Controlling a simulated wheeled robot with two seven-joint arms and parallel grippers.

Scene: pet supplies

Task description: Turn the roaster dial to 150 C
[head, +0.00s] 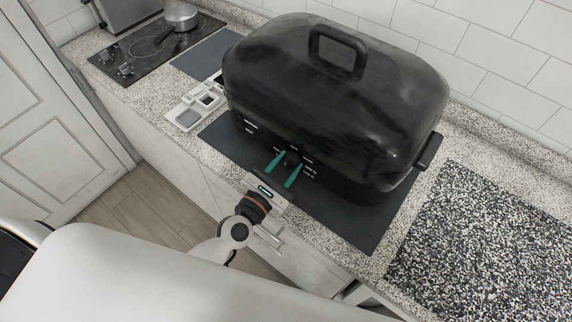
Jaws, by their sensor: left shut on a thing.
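The black roaster (320,100) stands on a dark mat on the counter, with its domed, handled lid on. Its dial (291,160) is a small dark knob low on the front face, with white markings on both sides that are too small to read. My left gripper (286,165) reaches up from below with its two teal fingers, one on each side of the dial, shut on it. The fingers partly cover the dial, and its pointer setting cannot be made out. My right gripper is not in view.
A dark mat (340,220) lies under the roaster. A small light tray (195,106) sits left of it. A cooktop (150,47) with a pot (180,15) is at the back left. A speckled board (490,250) lies at the right. Cabinets are below the counter edge.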

